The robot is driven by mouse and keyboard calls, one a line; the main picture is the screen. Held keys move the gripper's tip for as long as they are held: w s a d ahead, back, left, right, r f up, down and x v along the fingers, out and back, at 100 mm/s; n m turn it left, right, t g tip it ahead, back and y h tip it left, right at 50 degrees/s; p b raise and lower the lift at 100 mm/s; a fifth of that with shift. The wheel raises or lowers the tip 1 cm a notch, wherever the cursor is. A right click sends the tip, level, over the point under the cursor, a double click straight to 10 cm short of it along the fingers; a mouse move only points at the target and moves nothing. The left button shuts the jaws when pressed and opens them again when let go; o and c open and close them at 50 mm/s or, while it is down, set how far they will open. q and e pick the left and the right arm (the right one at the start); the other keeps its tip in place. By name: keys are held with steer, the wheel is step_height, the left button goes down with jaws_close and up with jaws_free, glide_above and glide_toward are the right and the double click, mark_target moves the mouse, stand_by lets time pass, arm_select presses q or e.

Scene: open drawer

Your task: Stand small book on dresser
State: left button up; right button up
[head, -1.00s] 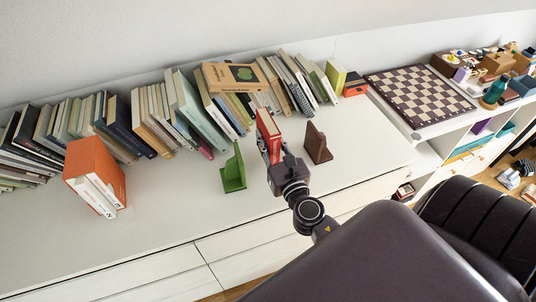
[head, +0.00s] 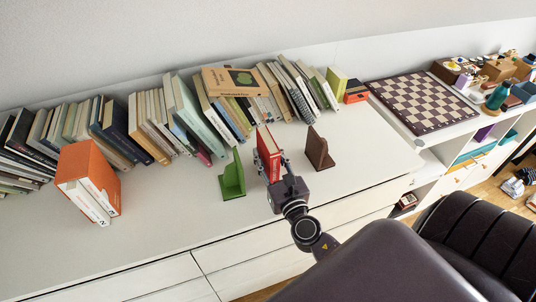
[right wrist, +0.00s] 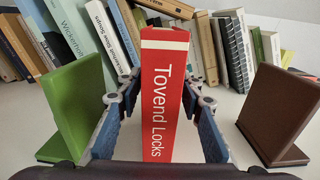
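The small red book (head: 268,155) is upright above the dresser top (head: 150,222), between a green bookend (head: 232,177) and a brown bookend (head: 319,150). Its spine, reading "Tovend Locks", faces the camera in the right wrist view (right wrist: 165,95). My right gripper (head: 271,166) is around the book, one finger on each side. In the right wrist view the fingers (right wrist: 160,80) stand apart, with visible gaps beside the spine, so the gripper looks open. The book's lower end is hidden by the gripper, so its contact with the dresser cannot be seen. My left gripper is not in view.
A row of leaning books (head: 180,115) lines the wall, with a tan book (head: 230,80) lying on top. An orange-and-white book group (head: 88,180) stands at left. A chessboard (head: 424,103) lies at right. The dresser's front strip is clear.

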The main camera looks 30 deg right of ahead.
steer(key=shift+r, duration=0.2)
steer(key=shift+s+f, duration=0.1)
steer(key=shift+s, duration=0.15)
steer(key=b+v, duration=0.3)
steer(key=v, duration=0.7)
steer(key=shift+s, duration=0.25)
steer(key=shift+s+a+b, duration=0.2)
steer(key=shift+s+b, duration=0.1)
steer(key=shift+s, duration=0.2)
